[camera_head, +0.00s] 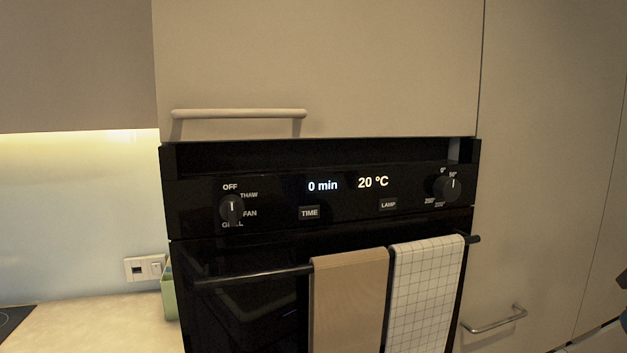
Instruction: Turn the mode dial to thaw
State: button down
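The mode dial (232,208) is a dark round knob at the left of the black oven's control panel. Its white mark points up, toward the OFF label (230,187). The THAW label (249,195) is at the dial's upper right, FAN is at its right and GRILL below it. The oven (250,290) shows 0 min and 20 °C on its display (348,184). No gripper fingers are in view. Only a small dark shape shows at the right edge, and I cannot tell what it is.
A temperature dial (447,188) is at the panel's right. TIME (309,213) and LAMP (388,204) buttons lie between the dials. A brown towel (349,300) and a checked towel (425,295) hang on the oven handle (255,277). A cabinet handle (240,113) juts out above.

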aim_at(231, 206)
jog(key=k+l+u, duration=0.1)
jog(key=l+u, duration=0.3)
jog(key=k+l+u, duration=0.1)
jog(key=l+u, duration=0.15)
jog(key=u, duration=0.2)
